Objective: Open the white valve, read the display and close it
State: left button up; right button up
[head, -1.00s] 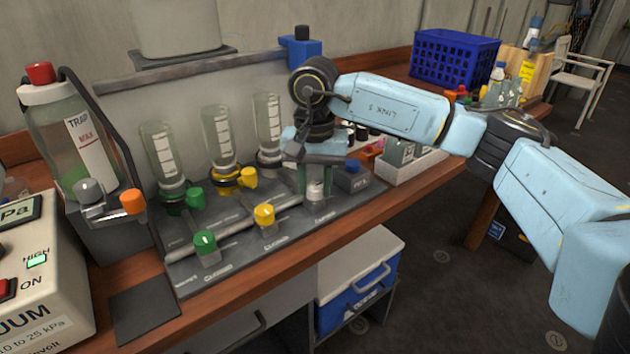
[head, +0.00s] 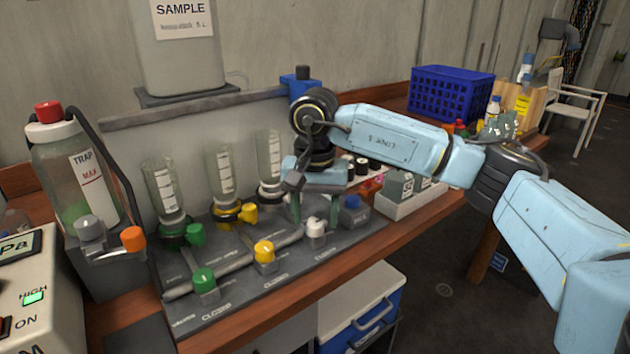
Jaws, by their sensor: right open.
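The white instrument box (head: 60,312) at the left has a dark display (head: 18,246), cut off by the frame edge, with only "Pa" readable. My left gripper is out of view.
A green valve (head: 203,281) and a yellow valve (head: 264,251) stand left of the white one. A trap bottle (head: 72,170) with an orange knob is at the left. A blue knob (head: 351,203) and a grey tray (head: 410,197) lie right of the gripper.

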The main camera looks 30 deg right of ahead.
aim_at(315, 223)
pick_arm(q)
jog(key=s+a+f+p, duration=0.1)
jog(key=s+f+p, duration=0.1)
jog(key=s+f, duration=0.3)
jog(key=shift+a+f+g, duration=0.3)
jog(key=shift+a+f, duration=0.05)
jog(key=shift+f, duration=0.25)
pick_arm(e)
notch_tip(315, 223, up, 12)
jog(key=shift+f, duration=0.1)
